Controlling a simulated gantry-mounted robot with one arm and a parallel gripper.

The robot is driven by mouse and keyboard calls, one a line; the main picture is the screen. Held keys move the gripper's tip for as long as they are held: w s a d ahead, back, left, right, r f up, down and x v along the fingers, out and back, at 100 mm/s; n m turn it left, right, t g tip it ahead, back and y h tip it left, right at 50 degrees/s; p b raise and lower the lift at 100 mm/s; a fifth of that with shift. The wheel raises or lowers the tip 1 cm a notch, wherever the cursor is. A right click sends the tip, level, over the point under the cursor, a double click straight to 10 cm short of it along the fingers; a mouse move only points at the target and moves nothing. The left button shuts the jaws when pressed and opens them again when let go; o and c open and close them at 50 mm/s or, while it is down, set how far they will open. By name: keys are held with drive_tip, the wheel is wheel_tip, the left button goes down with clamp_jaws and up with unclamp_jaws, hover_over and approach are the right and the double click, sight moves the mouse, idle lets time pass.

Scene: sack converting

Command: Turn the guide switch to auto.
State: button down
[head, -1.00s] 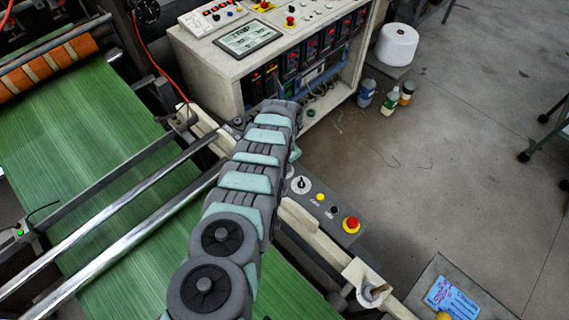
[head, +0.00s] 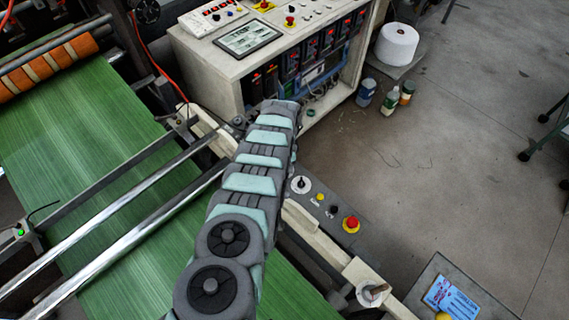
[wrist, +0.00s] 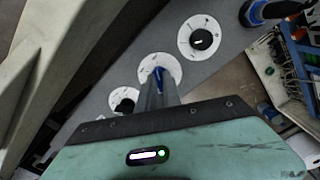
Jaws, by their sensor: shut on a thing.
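In the wrist view, the grey control panel (wrist: 207,75) carries three white round dials in a row. My gripper (wrist: 158,86) reaches the middle dial (wrist: 173,64), and its narrow fingers are shut on that dial's blue switch knob (wrist: 158,73). The fingers partly cover the knob, so its exact pointing and labels cannot be read. In the head view, my arm hides the gripper and this switch. One dial with a black knob (head: 301,184) shows just right of my arm.
Neighbouring black-knob dials sit close on the left (wrist: 125,101) and right (wrist: 200,39) in the wrist view. The panel also bears a yellow button (head: 320,197) and a red emergency button (head: 351,224). A control cabinet (head: 205,62) stands behind. Open floor lies to the right.

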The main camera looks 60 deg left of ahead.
drive_tip(key=shift+f, duration=0.1)
drive_tip(key=c, duration=1.5)
unclamp_jaws()
drive_tip(key=shift+r+p, duration=0.75)
drive_tip(key=shift+r, duration=4.75)
